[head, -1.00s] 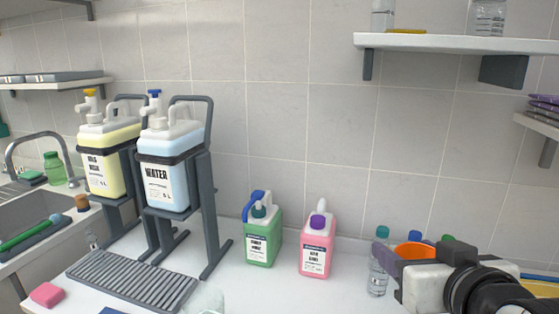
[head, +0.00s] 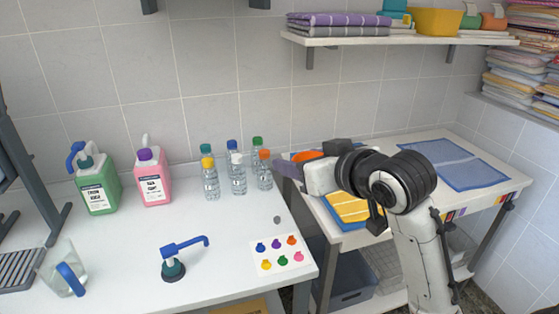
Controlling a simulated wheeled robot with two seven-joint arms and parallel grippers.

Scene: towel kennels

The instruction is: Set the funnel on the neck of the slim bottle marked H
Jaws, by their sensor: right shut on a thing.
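My right gripper (head: 290,166) is at the right of the bottle group, above the white counter's right end. It is shut on an orange funnel (head: 306,156), partly hidden by the gripper. Several slim clear bottles stand upright together, including a yellow-capped one (head: 211,184), a white-capped one (head: 237,180) and an orange-topped one (head: 264,176). Behind them show teal, blue and green caps. The letters on the bottles are too small to read, so I cannot tell which is H. The funnel is apart from the bottles. My left gripper is out of view.
A green jug (head: 98,186) and a pink jug (head: 153,178) stand left of the bottles. The counter (head: 225,230) is clear in front of the bottles.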

